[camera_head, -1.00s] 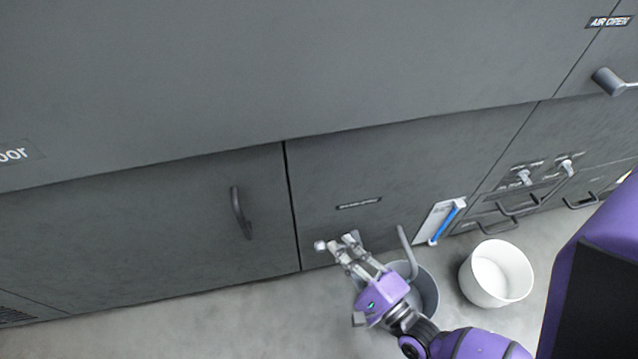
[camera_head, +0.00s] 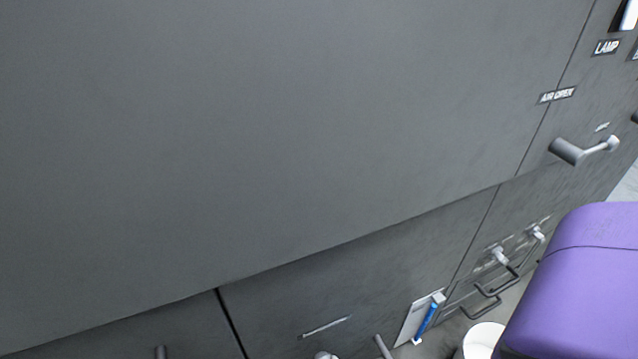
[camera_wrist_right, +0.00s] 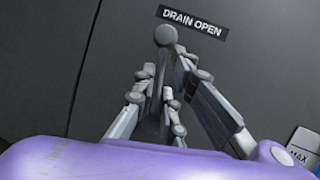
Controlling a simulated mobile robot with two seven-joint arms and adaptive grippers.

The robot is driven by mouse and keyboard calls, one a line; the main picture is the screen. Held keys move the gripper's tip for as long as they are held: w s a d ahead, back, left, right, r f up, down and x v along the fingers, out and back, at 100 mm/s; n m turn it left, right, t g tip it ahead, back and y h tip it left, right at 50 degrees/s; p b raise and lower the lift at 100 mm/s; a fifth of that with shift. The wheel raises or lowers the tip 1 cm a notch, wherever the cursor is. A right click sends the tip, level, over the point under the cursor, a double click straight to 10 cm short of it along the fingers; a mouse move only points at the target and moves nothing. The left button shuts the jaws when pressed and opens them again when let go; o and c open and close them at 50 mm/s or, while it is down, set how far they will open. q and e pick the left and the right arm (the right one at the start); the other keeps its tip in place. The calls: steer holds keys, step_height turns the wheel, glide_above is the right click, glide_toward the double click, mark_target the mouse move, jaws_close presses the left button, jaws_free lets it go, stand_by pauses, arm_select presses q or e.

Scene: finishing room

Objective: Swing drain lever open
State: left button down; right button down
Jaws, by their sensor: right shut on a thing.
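In the right wrist view, the drain lever (camera_wrist_right: 166,36) shows as a grey round knob just below the "DRAIN OPEN" label (camera_wrist_right: 193,21). Its shaft runs down between the fingers of my right gripper (camera_wrist_right: 163,95), which is shut on it. The lower shaft and pivot are hidden by the fingers and the purple gripper body. In the head view the same label (camera_head: 325,326) is seen at a slant, and a small bit of the lever knob (camera_head: 325,355) shows at the bottom edge. My left gripper is not in view.
A second lever (camera_head: 584,150) sits under an "AIR OPEN" label (camera_head: 557,95). A gauge with a blue column (camera_head: 428,318), a grey pipe end (camera_head: 382,347) and a white bucket (camera_head: 482,342) are low down. Small valves with handles (camera_head: 497,255) are at the right.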

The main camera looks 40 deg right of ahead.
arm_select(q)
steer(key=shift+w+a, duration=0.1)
arm_select(e)
steer(key=shift+w+d+r+m+t+h, duration=0.2)
steer(key=shift+d+m+h, duration=0.15)
steer(key=shift+m, duration=0.4)
steer(key=shift+w+d+r+m+t+h, duration=0.2)
steer(key=shift+m+h, duration=0.25)
steer(key=shift+m, duration=0.3)
steer(key=shift+s, duration=0.2)
steer(key=c, duration=1.8)
jaws_free()
steer(key=shift+f, duration=0.1)
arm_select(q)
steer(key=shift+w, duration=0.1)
arm_select(e)
steer(key=shift+f, duration=0.1)
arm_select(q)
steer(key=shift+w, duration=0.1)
arm_select(e)
steer(key=shift+s, duration=0.2)
steer(key=v, duration=0.7)
steer(key=shift+s, duration=0.3)
